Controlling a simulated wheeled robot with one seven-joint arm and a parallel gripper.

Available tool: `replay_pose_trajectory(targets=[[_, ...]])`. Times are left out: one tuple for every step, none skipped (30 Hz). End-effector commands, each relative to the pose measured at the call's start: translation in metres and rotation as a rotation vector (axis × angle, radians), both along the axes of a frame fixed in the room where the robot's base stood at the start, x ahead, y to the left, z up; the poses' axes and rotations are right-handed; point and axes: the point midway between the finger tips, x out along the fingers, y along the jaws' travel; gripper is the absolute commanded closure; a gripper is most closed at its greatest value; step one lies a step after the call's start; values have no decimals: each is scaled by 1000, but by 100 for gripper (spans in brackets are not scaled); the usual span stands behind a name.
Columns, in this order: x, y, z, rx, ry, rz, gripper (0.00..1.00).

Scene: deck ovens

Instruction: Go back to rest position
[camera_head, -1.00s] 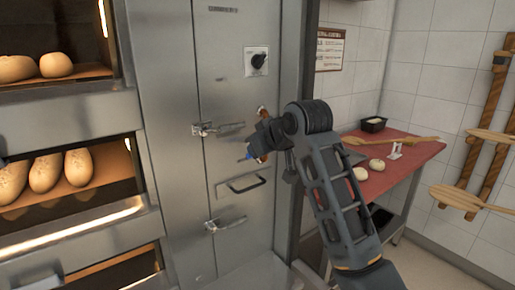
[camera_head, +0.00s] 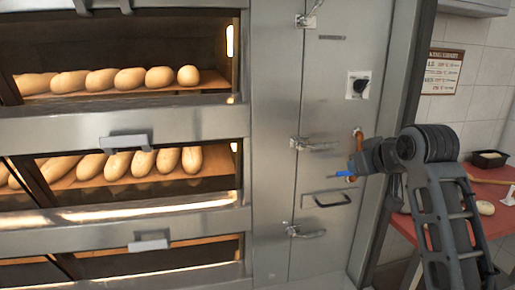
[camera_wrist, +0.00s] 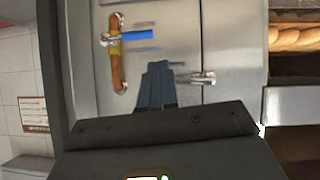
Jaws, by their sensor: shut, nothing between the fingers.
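My gripper (camera_head: 358,166) is raised in front of the steel oven side panel (camera_head: 315,265) in the head view. In the wrist view its dark blue fingers (camera_wrist: 157,68) are together and hold nothing. A copper pipe with a brass-coloured valve body (camera_wrist: 115,51) is on the panel in the wrist view, beyond the fingertips and to their left. Its blue lever (camera_wrist: 138,35) lies crosswise to the pipe. The lever also shows in the head view (camera_head: 343,174), with the pipe partly hidden by my gripper. The fingertips appear apart from the valve.
Deck ovens with several loaves (camera_head: 130,78) fill the left. The panel carries a black knob (camera_head: 360,86), latches (camera_head: 305,232) and a dark handle (camera_head: 325,200). A red-topped table (camera_head: 495,196) with dough and a black container (camera_head: 490,159) stands at the right, behind my arm.

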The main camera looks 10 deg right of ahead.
Motion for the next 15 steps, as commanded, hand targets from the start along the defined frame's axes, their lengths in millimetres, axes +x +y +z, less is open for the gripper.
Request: replay_pose_trajectory(targets=[[-2, 3, -6, 6, 0, 1, 100], [-3, 5, -11, 9, -3, 1, 100], [-7, 9, -21, 17, -4, 1, 100], [-10, 12, -29, 24, -8, 1, 100], [-14, 16, -38, 32, -12, 0, 100], [-20, 21, -52, 43, -20, -2, 100], [-25, 26, -63, 53, -26, -4, 100], [-32, 32, -74, 63, -33, -6, 100], [-41, 38, -88, 76, -42, -8, 100], [-48, 43, -99, 84, -49, -11, 100], [-55, 48, -108, 93, -56, -13, 100], [-65, 54, -121, 104, -65, -17, 100], [-73, 58, -130, 111, -72, -20, 100], [-81, 62, -139, 118, -78, -24, 100], [-93, 68, -150, 126, -86, -29, 100]])
